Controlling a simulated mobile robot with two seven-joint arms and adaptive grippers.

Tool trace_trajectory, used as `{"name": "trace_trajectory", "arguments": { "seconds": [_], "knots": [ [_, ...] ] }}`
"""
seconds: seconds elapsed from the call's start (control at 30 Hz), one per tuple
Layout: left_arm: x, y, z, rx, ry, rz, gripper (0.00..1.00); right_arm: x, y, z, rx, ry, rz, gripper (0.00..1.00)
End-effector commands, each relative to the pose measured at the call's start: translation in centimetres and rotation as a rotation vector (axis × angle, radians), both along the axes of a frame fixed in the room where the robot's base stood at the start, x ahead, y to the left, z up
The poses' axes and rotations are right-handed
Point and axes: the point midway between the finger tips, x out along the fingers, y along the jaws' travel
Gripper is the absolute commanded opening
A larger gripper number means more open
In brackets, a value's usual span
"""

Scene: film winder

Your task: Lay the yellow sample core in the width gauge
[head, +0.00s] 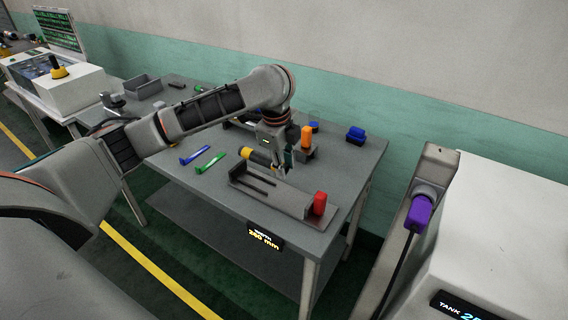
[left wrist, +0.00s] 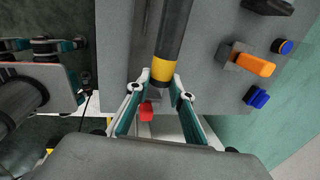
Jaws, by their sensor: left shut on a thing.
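The yellow sample core (head: 259,156) is a dark cylinder with yellow near its ends. In the left wrist view the core (left wrist: 173,35) lies lengthwise, its near yellow band between the fingertips. My left gripper (head: 281,164) is shut on that end, with the core roughly level by the back left of the gauge. Whether it touches anything below is unclear. The width gauge (head: 266,193) is a grey slotted tray with a red block (head: 320,203) at its right end. The red block also shows between my fingers in the left wrist view (left wrist: 146,112).
An orange piece on a grey block (head: 306,138) stands just behind the gripper, with a blue piece (head: 355,133) further right. Blue (head: 195,155) and green (head: 210,162) pieces lie left of the gauge. A width display (head: 263,238) hangs on the table's front edge.

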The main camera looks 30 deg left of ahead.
Motion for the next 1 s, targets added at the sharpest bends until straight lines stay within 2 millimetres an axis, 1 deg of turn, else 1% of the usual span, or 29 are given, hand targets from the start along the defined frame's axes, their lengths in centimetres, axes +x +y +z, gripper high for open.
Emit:
{"name": "trace_trajectory", "arguments": {
  "seconds": [0.2, 0.37, 1.0],
  "knots": [
    [0.0, 0.0, 0.1, 0.001, -0.002, 0.000, 0.00, 0.0, 0.0, 0.0, 0.000, 0.001, 0.001, 0.40],
    [0.0, 0.0, -0.7, -0.001, 0.000, -0.001, 0.00, -0.1, 0.1, -0.1, 0.002, 0.001, 0.002, 0.40],
    [-0.1, 0.0, -4.7, -0.001, 0.000, 0.000, 0.00, 0.0, 0.5, -0.1, 0.007, -0.005, 0.006, 0.40]
  ]
}}
